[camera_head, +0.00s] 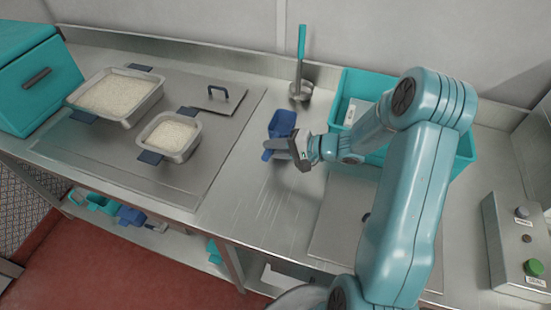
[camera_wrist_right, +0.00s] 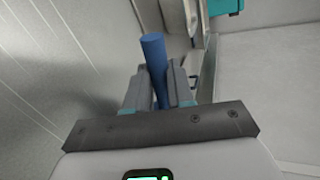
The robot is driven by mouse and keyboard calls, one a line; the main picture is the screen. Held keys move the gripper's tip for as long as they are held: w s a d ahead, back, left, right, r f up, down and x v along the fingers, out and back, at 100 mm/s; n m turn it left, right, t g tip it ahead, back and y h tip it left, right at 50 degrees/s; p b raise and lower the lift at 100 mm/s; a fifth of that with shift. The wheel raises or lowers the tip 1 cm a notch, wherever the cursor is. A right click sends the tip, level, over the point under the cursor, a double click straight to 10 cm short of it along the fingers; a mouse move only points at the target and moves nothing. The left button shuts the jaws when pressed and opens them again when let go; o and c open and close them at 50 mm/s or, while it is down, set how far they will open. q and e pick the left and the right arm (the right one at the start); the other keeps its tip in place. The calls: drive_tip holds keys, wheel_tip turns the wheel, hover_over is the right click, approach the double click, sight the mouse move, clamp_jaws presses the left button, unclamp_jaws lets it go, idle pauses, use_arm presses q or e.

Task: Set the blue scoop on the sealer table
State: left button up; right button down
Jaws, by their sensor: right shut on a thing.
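The blue scoop (camera_head: 282,124) shows in the head view near the middle of the steel counter (camera_head: 262,210), just left of the teal crate. My right gripper (camera_head: 298,152) is beside it, with its fingers closed on the scoop. In the right wrist view a blue cylindrical handle (camera_wrist_right: 155,62) stands between the two fingers of the gripper (camera_wrist_right: 158,90). I cannot tell whether the scoop touches the counter or hangs just above it. My left gripper is not in view.
A teal crate (camera_head: 349,84) stands behind my right arm. A ladle with a teal handle (camera_head: 301,45) is at the back. Two pans of white grains (camera_head: 118,95) (camera_head: 171,135) sit left. A control box with a green button (camera_head: 519,240) is right. The front middle counter is bare.

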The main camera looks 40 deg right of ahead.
drive_tip(key=shift+f, duration=2.25)
drive_tip(key=c, duration=1)
unclamp_jaws()
drive_tip(key=shift+w, duration=0.1)
drive_tip(key=shift+d+r, duration=0.15)
drive_tip(key=shift+r, duration=0.05)
drive_tip(key=v, duration=1.2)
drive_tip(key=shift+a+f, duration=0.1)
drive_tip(key=shift+a, duration=0.15)
